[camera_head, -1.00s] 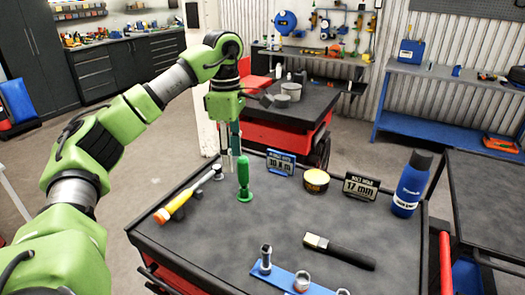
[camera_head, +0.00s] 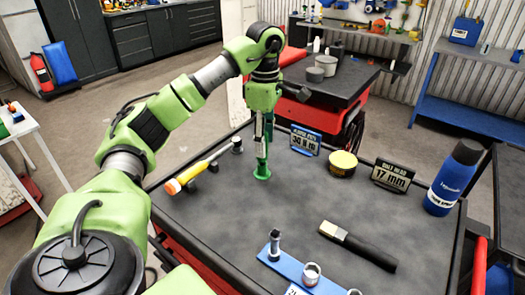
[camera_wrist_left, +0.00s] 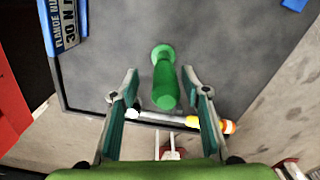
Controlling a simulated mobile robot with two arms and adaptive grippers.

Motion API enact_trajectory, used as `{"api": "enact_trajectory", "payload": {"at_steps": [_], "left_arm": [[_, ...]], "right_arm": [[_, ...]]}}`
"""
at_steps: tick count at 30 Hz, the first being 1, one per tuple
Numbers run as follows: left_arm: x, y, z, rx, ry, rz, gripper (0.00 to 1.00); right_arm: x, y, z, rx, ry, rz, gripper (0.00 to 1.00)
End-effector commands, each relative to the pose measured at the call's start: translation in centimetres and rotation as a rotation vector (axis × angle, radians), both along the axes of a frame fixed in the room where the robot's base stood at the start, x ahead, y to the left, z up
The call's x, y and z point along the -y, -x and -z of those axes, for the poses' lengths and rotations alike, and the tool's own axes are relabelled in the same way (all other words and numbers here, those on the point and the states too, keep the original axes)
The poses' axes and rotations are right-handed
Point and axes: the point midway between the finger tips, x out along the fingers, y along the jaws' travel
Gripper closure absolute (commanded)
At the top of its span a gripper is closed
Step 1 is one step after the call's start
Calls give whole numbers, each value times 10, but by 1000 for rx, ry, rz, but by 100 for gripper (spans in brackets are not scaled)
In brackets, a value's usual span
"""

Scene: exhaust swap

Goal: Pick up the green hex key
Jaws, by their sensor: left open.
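The green hex key (camera_head: 262,170) stands upright on its round green base on the dark cart top, near the far left part; its upper part is hidden behind my gripper in the head view. In the left wrist view the green hex key (camera_wrist_left: 164,85) is seen from above, its handle end between the two fingers. My left gripper (camera_head: 263,140) is directly above and around its top, pointing down. It is open, with a gap on each side of the handle in the wrist view (camera_wrist_left: 162,103). My right gripper is not in view.
A yellow-and-orange tool (camera_head: 190,178) lies close to the left. A blue torque sign (camera_head: 305,140), a yellow tin (camera_head: 342,164), a 17 mm sign (camera_head: 392,176) and a blue spray bottle (camera_head: 454,178) stand to the right. A black-handled brush (camera_head: 357,246) and blue socket rail (camera_head: 300,272) lie in front.

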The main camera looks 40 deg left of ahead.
Motion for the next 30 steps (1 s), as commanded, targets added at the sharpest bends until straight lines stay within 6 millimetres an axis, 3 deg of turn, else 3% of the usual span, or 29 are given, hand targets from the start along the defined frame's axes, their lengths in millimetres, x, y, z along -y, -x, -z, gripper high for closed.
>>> {"api": "enact_trajectory", "payload": {"at_steps": [13,22,27,30], "left_arm": [[1,6,47,-2,0,0,58],[1,6,52,0,0,0,58],[1,6,52,0,0,0,100],[1,6,52,0,0,0,100]], "right_arm": [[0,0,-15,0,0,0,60],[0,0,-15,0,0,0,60],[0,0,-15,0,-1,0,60],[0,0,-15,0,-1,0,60]]}}
